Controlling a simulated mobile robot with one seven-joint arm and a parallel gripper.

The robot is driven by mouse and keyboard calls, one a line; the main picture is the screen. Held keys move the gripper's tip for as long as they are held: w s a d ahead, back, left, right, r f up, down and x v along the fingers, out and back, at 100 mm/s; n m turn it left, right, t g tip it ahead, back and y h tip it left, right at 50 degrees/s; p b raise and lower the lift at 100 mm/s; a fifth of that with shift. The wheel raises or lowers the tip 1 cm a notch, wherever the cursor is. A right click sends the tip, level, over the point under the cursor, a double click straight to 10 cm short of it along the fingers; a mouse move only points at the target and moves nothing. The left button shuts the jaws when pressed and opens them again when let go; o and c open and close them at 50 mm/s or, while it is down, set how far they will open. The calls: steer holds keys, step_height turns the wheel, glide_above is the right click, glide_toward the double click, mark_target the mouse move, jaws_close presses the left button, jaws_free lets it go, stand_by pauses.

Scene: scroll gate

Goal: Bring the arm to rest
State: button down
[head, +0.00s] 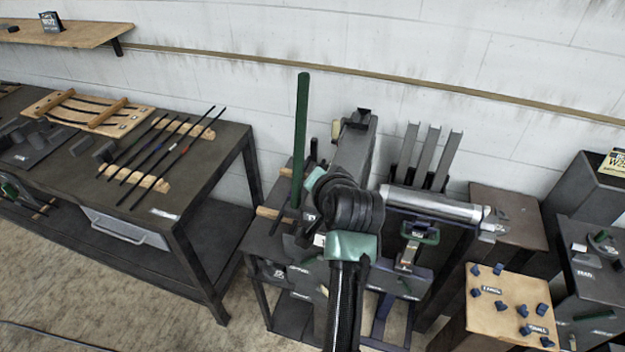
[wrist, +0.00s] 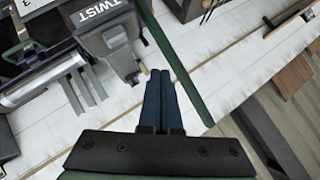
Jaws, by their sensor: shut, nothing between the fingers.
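My gripper (wrist: 160,78) shows in the wrist view with its two dark blue fingers together and nothing between them. It points past a grey machine marked TWIST (wrist: 103,32) and a long green bar (wrist: 172,62); I cannot tell how far the fingertips are from them. In the head view my arm (head: 347,250) rises from the bottom middle and reaches over the bench machinery. The fingers cannot be made out there. The green bar (head: 300,140) stands upright left of my arm in the head view.
A silver cylinder (head: 435,205) and upright grey strips (head: 428,158) are right of my arm. A dark table (head: 220,150) with thin rods stands left. A wooden board with blue pegs (head: 512,305) is front right.

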steer(key=shift+s+a+r+b, duration=0.2)
steer(key=shift+s+r, duration=0.5)
steer(key=shift+s+a+r+b, duration=0.15)
steer(key=shift+s+a+r, duration=0.05)
steer(key=shift+s+r, duration=0.45)
step_height(320, 180, up, 20)
steer(key=s+n+t+h+b, duration=0.1)
steer(key=s+n+t+b, duration=0.15)
steer(key=t, duration=0.45)
steer(key=s+r+n+t+h+b, duration=0.1)
steer(key=s+r+n+t+b, duration=0.2)
steer(key=s+r+t, duration=0.6)
steer(key=s+r+n, duration=0.1)
steer(key=s+r, duration=0.8)
steer(key=r, duration=0.1)
steer(key=shift+h, duration=0.3)
steer(key=shift+d, duration=0.1)
